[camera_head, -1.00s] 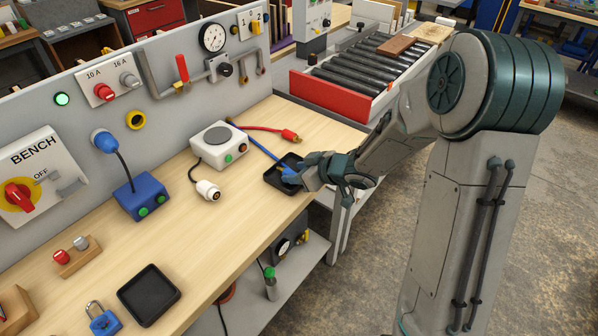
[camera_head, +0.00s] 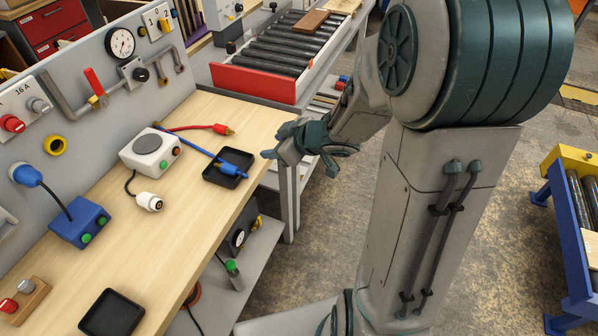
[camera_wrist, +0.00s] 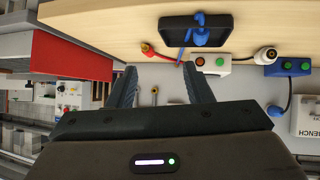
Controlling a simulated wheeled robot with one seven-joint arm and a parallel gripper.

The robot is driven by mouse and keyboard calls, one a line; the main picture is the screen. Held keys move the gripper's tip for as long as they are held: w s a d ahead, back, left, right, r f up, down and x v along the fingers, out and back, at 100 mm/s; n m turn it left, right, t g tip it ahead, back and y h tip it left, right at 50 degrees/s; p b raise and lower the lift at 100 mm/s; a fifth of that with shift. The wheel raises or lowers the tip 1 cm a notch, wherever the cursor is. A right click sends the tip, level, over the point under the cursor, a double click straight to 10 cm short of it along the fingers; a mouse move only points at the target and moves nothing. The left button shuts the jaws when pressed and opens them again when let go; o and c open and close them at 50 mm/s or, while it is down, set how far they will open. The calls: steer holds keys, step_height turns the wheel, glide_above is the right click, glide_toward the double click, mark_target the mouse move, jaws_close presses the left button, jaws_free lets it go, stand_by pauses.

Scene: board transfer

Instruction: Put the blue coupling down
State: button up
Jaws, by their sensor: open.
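The blue coupling (camera_head: 229,168) lies in a black tray (camera_head: 210,179) on the bench, on the end of a blue hose (camera_head: 193,147). In the wrist view the blue coupling (camera_wrist: 200,37) also shows inside the black tray (camera_wrist: 168,42). My gripper (camera_head: 272,154) is to the right of the tray, apart from the coupling, near the bench's edge. In the wrist view my gripper (camera_wrist: 158,75) has its two fingers spread with nothing between them.
A red hose (camera_head: 200,127) lies behind the tray. A white box (camera_head: 150,150) with a plug (camera_head: 149,202) stands to the left. A second black tray (camera_head: 111,313) is at the front. A roller conveyor (camera_head: 258,80) with a red end is behind.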

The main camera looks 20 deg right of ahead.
steer(key=s+d+r+m+h, duration=0.6)
steer(key=d+m+h, duration=0.1)
steer(key=d+h, duration=0.25)
steer(key=s+a+m+g+y, duration=0.1)
steer(key=s+a+g, duration=0.1)
steer(key=s, duration=0.5)
steer(key=s+a+m+g+y, duration=0.1)
steer(key=s+a+g+y, duration=0.1)
steer(key=s, duration=0.5)
steer(key=shift+s+a+r+g, duration=0.15)
steer(key=shift+a+r+g, duration=0.1)
steer(key=shift+a+g, duration=0.4)
steer(key=shift+d, duration=0.15)
